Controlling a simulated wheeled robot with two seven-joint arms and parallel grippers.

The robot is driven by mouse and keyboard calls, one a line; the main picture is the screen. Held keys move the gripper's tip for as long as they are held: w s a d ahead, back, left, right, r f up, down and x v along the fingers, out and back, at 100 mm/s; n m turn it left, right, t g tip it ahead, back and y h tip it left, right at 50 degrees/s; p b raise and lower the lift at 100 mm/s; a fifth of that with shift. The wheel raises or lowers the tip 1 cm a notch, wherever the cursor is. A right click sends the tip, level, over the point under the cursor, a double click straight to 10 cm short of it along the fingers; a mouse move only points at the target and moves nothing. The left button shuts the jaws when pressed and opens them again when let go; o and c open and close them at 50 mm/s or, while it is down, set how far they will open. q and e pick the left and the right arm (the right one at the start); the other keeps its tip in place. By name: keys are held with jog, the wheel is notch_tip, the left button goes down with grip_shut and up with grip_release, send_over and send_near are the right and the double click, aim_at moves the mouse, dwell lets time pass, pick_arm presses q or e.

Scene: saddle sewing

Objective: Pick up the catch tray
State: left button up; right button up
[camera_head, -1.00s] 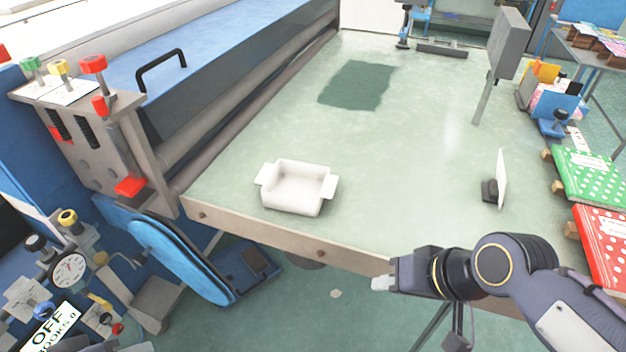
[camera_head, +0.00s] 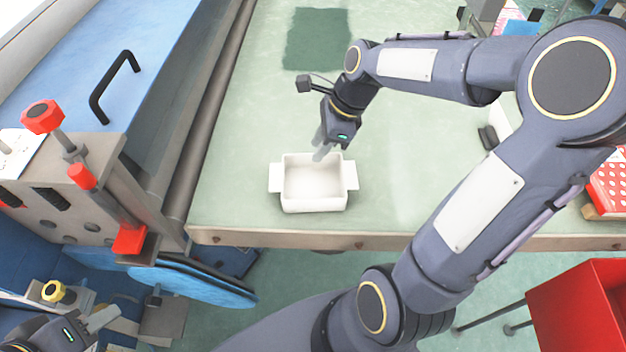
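The catch tray is a small white open box (camera_head: 314,203) with a flat tab on its left and right sides. It stands upright and empty near the front edge of the green table. My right gripper (camera_head: 321,153) points down at the tray's back rim, slightly right of its middle. Its pale fingertips overlap the rim in the picture, and I cannot tell whether they touch it. The finger gap is not clear. Neither side tab is held. My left gripper (camera_head: 104,320) is low at the bottom left, away from the tray, and its finger gap is unclear.
The green table (camera_head: 245,180) is clear around the tray. A blue machine with a black handle (camera_head: 114,86) and red knobs (camera_head: 42,117) borders it on the left. A red box (camera_head: 585,305) stands at the lower right. My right arm covers much of the table's right side.

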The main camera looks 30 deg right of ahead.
aim_at(313, 182)
jog(key=x, duration=0.4)
jog(key=shift+w+f, duration=0.3)
jog(key=shift+d, duration=0.1)
grip_shut()
